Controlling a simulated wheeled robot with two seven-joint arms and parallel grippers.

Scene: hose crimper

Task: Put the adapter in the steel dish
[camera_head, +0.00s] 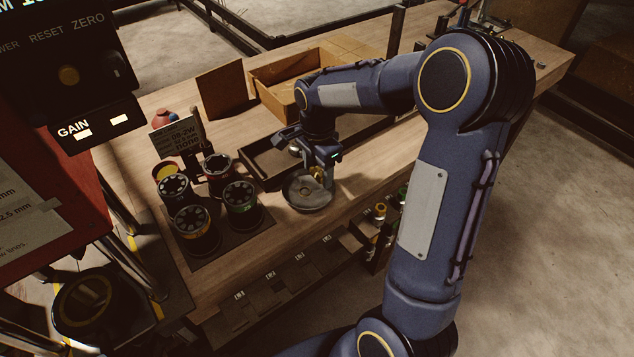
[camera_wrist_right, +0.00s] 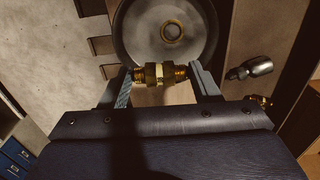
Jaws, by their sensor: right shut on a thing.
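The adapter (camera_wrist_right: 160,74) is a brass fitting with threaded ends and a hex middle. In the right wrist view it sits crosswise between the fingers of my right gripper (camera_wrist_right: 162,82), which is shut on it. The steel dish (camera_head: 308,196) is round and grey and stands near the front edge of the bench. It also shows in the right wrist view (camera_wrist_right: 135,45), behind the adapter. In the head view my right gripper (camera_head: 316,172) is over the back right part of the dish, and the adapter shows small and gold there. My left gripper is not in view.
Several dark die cylinders (camera_head: 241,203) stand left of the dish, with a sign (camera_head: 176,138) behind them. A dark tray (camera_head: 262,180) lies behind the dish and a cardboard box (camera_head: 275,78) farther back. Fittings on a rack (camera_head: 380,210) hang right of the dish.

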